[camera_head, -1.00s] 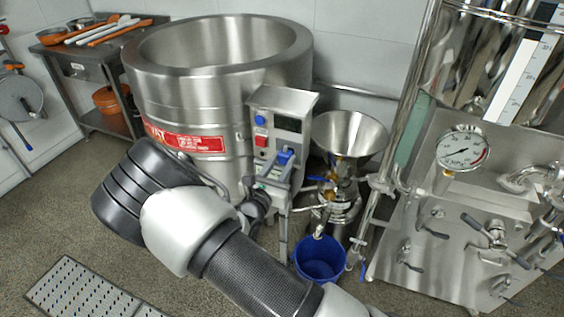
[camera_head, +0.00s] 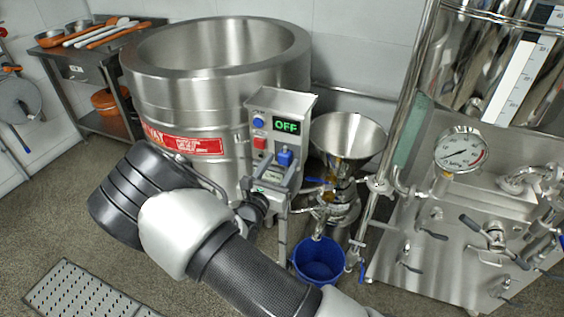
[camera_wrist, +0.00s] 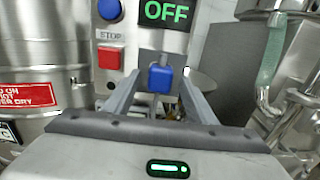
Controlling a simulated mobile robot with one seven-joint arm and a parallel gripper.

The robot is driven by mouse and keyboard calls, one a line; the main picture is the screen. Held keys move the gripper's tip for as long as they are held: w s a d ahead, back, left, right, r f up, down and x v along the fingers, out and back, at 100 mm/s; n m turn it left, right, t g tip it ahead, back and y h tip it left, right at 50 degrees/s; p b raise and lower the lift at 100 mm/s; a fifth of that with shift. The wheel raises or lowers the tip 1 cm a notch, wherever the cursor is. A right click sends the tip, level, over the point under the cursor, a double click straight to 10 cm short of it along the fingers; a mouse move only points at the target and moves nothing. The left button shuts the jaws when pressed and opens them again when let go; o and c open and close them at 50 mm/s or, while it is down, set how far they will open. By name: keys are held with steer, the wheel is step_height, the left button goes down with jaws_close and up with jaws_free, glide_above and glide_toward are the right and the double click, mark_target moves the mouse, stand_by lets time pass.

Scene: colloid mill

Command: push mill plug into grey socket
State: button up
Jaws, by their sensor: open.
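The blue mill plug (camera_head: 285,157) is at the front of the grey control box, below its display. In the wrist view the blue plug (camera_wrist: 160,78) sits against a dark grey surround, which looks like the grey socket (camera_wrist: 150,57); how deep it sits cannot be told. The display (camera_head: 286,126) is lit and reads OFF in green. My gripper (camera_wrist: 160,88) is open, with one finger on each side of the plug and a visible gap to each. In the head view my gripper (camera_head: 279,180) is just below and in front of the plug.
A red stop button (camera_wrist: 110,57) and a blue button (camera_wrist: 110,10) are left of the plug. A steel vat (camera_head: 215,95) stands behind left. The mill's funnel (camera_head: 348,135) and a blue bucket (camera_head: 319,260) are at the right, beside a steel unit with pipes and valves.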

steer(key=p+v, duration=0.1)
steer(key=v, duration=1.5)
steer(key=shift+s+r, duration=0.1)
